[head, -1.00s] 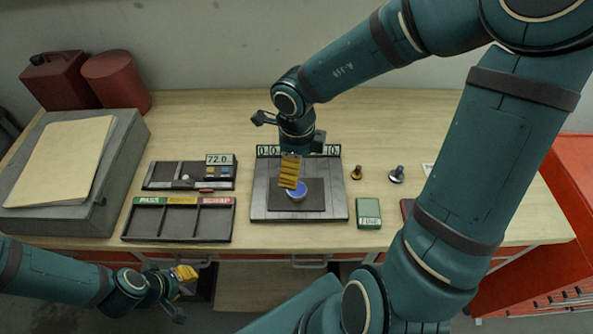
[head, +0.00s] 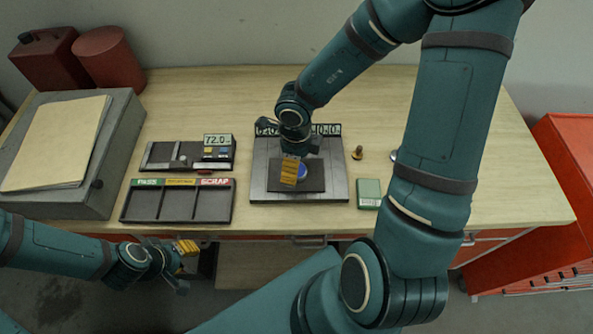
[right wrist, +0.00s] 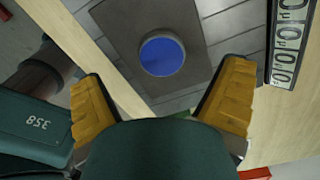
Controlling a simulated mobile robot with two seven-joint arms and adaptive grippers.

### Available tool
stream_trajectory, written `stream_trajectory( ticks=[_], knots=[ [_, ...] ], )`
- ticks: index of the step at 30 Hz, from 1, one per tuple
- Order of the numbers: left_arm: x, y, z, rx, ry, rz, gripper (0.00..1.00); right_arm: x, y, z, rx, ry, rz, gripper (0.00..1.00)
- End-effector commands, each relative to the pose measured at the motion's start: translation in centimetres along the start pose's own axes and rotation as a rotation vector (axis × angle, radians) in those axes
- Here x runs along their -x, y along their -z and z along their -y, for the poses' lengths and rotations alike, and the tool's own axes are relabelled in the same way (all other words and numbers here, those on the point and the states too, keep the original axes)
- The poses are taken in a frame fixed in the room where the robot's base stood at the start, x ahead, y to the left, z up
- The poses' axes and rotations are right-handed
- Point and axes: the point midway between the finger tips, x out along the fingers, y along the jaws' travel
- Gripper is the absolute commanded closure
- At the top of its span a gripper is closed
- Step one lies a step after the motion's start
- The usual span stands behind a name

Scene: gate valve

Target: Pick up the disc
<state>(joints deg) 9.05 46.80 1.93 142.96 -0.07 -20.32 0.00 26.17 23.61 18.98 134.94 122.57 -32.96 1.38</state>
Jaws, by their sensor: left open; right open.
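The blue-topped disc (head: 303,171) sits on the dark pad (head: 316,185) of the grey plate on the bench. In the right wrist view the disc (right wrist: 162,55) lies flat, ahead of and between the two spread yellow fingers. My right gripper (head: 290,171) points down over the plate and hides part of the disc's left side in the head view. In its wrist view the right gripper (right wrist: 160,82) is open and empty. My left gripper (head: 187,247) is open and empty, in front of the bench's front edge, far from the disc.
A display strip (head: 327,130) stands along the plate's back edge. The PASS/SCRAP tray (head: 180,220) and a gauge tray (head: 162,167) lie left. A green box (head: 369,193) and a brass part (head: 357,153) lie right. Bare bench (head: 210,100) is behind.

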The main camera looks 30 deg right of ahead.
Motion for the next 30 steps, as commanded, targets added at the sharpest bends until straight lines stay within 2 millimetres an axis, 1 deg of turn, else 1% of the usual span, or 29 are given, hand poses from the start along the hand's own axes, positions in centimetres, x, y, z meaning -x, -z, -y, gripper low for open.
stream_trajectory(
  ticks=[1, 3, 7, 10, 17, 20, 21, 23, 24, 25, 30],
  knots=[
    [-0.4, -0.1, 0.2, 0.0, 0.0, 0.0, 0.65, -1.1, 0.0, 0.0, 0.0, -0.003, -0.002, 0.06],
    [-1.2, -0.2, 0.5, 0.001, 0.001, -0.001, 0.65, -2.3, -0.1, 0.0, 0.001, -0.002, -0.001, 0.06],
    [-1.9, -0.3, 0.8, 0.003, 0.001, -0.002, 0.65, -3.9, -0.1, 0.1, 0.0, -0.001, -0.001, 0.06],
    [-2.1, -0.4, 0.8, 0.004, 0.001, -0.002, 0.65, -4.3, -0.1, 0.1, -0.001, 0.0, -0.001, 0.06],
    [-2.0, -0.3, 0.8, 0.004, 0.001, -0.003, 0.65, -4.3, -0.1, 0.1, -0.001, 0.001, 0.0, 0.06],
    [-2.0, -0.3, 0.8, 0.004, 0.001, -0.003, 0.65, -4.3, -0.1, 0.1, -0.001, 0.001, 0.0, 0.37],
    [-2.0, -0.3, 0.8, 0.004, 0.001, -0.003, 0.65, -4.3, -0.1, 0.1, -0.001, 0.001, 0.0, 0.51],
    [-2.0, -0.3, 0.8, 0.004, 0.001, -0.003, 0.65, -4.3, -0.1, 0.1, -0.001, 0.001, 0.0, 0.72],
    [-2.0, -0.3, 0.8, 0.004, 0.001, -0.003, 0.65, -4.3, -0.1, 0.1, -0.001, 0.001, 0.0, 0.86],
    [-2.0, -0.3, 0.8, 0.004, 0.001, -0.003, 0.65, -4.3, -0.1, 0.1, -0.001, 0.001, 0.0, 0.89],
    [-2.0, -0.3, 0.8, 0.004, 0.001, -0.003, 0.65, -4.2, -0.1, 0.1, -0.001, 0.001, 0.0, 0.89]
  ],
)
